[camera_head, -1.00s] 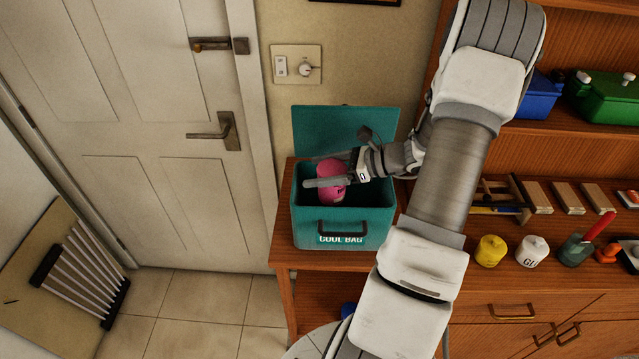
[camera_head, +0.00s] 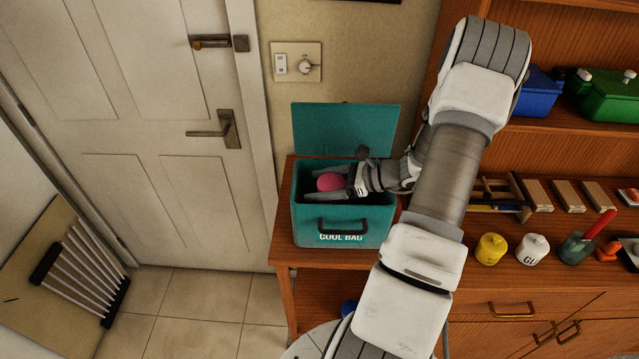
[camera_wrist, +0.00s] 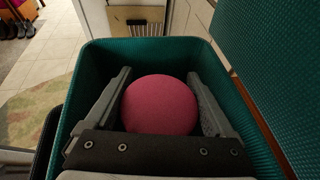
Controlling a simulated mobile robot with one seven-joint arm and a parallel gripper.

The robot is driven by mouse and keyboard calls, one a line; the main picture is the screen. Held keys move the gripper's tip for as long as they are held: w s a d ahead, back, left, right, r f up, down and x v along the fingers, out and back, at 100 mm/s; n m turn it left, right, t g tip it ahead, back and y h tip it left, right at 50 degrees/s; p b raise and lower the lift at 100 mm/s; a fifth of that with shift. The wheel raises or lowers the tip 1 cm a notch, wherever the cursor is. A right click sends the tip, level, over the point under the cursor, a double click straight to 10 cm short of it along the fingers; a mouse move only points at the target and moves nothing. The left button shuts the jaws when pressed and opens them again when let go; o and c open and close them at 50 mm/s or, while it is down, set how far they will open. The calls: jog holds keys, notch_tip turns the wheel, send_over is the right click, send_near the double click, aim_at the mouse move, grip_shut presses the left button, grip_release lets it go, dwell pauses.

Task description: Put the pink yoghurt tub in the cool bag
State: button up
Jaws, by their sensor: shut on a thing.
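The teal cool bag (camera_head: 320,222) stands with its lid raised at the left end of the wooden counter. The pink yoghurt tub (camera_head: 331,182) is inside the bag's opening, its lower part hidden. In the wrist view the round pink top of the tub (camera_wrist: 160,104) lies between my two fingers, with the bag's teal walls (camera_wrist: 82,75) around it. My gripper (camera_head: 338,184) reaches in from the right and is shut on the tub. I cannot tell whether the tub touches the bag's floor.
The open lid (camera_head: 346,130) stands up behind the bag. On the counter to the right are a yellow pot (camera_head: 490,249), a white pot (camera_head: 532,250) and a green pot with a red handle (camera_head: 577,248). A white door (camera_head: 150,130) is at the left.

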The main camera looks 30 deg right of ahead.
jog(key=shift+f, duration=0.3)
jog(key=o, duration=1.2)
jog(key=shift+o, duration=0.2)
jog(key=shift+r+p, duration=0.35)
jog(key=shift+r, duration=0.25)
jog(key=shift+s+d+r, duration=0.15)
jog(key=shift+d+r, duration=0.05)
jog(key=shift+d, duration=0.05)
jog(key=b+v, duration=0.2)
jog(key=v, duration=0.9)
jog(key=shift+s, duration=0.2)
jog(key=shift+r, duration=0.1)
